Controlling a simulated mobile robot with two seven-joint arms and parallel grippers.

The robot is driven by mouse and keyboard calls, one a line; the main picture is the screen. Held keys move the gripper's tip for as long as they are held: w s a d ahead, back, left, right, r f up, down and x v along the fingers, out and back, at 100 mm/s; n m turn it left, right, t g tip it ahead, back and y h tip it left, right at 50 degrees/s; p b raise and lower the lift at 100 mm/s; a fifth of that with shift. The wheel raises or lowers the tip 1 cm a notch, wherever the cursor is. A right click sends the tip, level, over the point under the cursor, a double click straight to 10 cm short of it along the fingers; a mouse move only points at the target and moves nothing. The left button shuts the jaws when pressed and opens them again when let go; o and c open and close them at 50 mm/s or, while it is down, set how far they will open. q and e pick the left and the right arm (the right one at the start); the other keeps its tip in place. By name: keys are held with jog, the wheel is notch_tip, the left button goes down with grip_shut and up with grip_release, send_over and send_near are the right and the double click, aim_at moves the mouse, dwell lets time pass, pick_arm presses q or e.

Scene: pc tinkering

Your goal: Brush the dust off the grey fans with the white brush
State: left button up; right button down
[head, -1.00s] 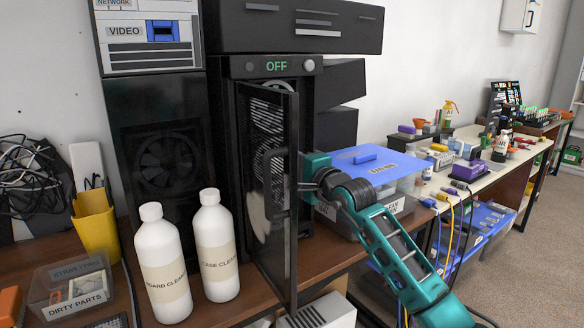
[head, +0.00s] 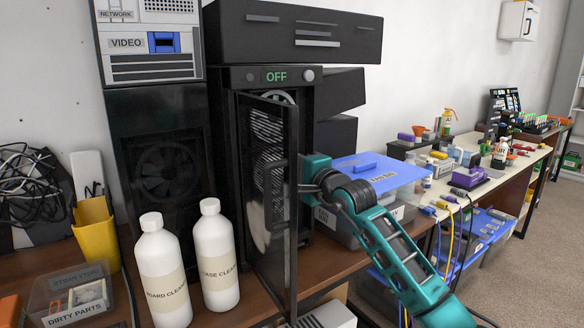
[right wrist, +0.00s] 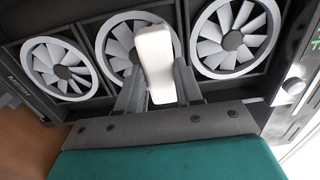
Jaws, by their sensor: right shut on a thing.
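Three grey fans stand in a row in the right wrist view: a left one (right wrist: 60,70), a middle one (right wrist: 118,48) and a right one (right wrist: 235,38). My right gripper (right wrist: 158,88) is shut on the white brush (right wrist: 155,55), which stands in front of the middle fan and covers part of it. I cannot tell whether the brush touches the fan. In the head view the black PC tower (head: 228,77) reads OFF; its mesh door (head: 267,190) stands open and hides my right fingers and the brush. No dust can be made out. My left gripper is not in view.
Two white cleaner bottles (head: 163,275) (head: 216,260) stand left of the open door. A dirty parts box (head: 75,300) and a yellow holder (head: 95,230) are further left. A blue-lidded bin (head: 375,177) stands close to my right arm.

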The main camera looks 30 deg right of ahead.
jog(key=shift+f+b, duration=1)
jog(key=shift+f, duration=0.55)
notch_tip(320, 180, down, 4)
jog(key=b, duration=0.3)
jog(key=s+b, duration=0.1)
jog(key=s, duration=0.8)
jog(key=shift+s+d+b, duration=0.4)
jog(key=shift+r, duration=0.1)
